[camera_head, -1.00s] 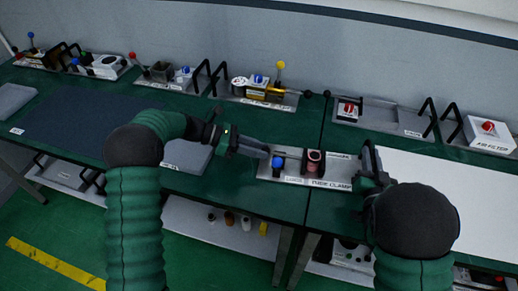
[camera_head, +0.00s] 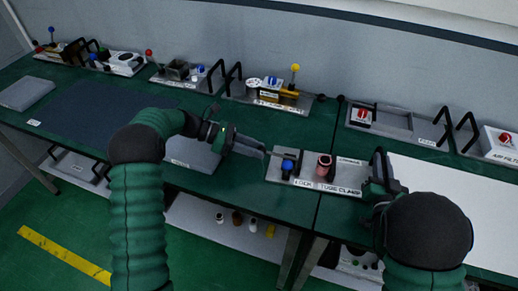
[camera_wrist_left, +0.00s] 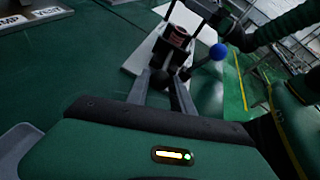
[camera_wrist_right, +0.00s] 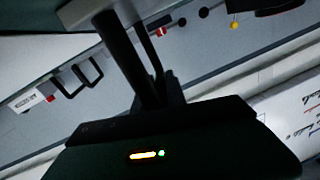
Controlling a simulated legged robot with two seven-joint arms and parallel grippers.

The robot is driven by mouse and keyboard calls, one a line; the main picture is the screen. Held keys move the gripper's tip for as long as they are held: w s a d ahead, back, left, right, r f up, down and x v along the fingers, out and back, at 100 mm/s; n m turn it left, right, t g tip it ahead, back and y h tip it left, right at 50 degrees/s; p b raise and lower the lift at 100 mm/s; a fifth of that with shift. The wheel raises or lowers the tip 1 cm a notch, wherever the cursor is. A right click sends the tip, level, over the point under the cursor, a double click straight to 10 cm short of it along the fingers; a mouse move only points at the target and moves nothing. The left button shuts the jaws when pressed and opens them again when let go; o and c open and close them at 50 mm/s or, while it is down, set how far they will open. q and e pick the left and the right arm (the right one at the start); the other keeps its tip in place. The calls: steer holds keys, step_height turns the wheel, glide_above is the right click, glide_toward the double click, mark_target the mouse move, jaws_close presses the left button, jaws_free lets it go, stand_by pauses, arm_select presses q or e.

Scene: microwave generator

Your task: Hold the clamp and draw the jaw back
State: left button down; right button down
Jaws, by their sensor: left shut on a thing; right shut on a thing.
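The tube clamp (camera_head: 337,186) is a light grey plate on the green table, labelled LOCK and TUBE CLAMP. It carries a blue-knobbed lock lever (camera_head: 288,164) and a copper-coloured tube (camera_head: 324,164). The tube (camera_wrist_left: 177,36) and blue knob (camera_wrist_left: 218,51) also show in the left wrist view. My left gripper (camera_head: 264,153) is at the clamp's left end, its fingers (camera_wrist_left: 166,84) shut on the dark jaw part; the exact grip is hard to see. My right gripper (camera_head: 378,180) is shut on the black handle (camera_wrist_right: 122,55) at the plate's right end.
A dark mat (camera_head: 84,110) and a grey block lie to the left. A white sheet (camera_head: 450,200) covers the table to the right. Several fixtures with black handles line the back, including an air filter unit (camera_head: 500,143).

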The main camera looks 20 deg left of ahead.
arm_select(q)
steer(key=c, duration=1.1)
jaws_free()
steer(key=shift+a, duration=0.2)
arm_select(e)
steer(key=shift+f, duration=0.25)
steer(key=shift+d, duration=0.1)
steer(key=c, duration=1.8)
jaws_free()
steer(key=shift+d, duration=0.1)
arm_select(q)
steer(key=v, duration=1.1)
steer(key=shift+a, duration=0.35)
arm_select(e)
steer(key=o, duration=0.5)
steer(key=shift+w+d, duration=0.1)
steer(key=shift+w, duration=0.05)
steer(key=shift+r, duration=0.1)
arm_select(q)
steer(key=shift+a, duration=0.1)
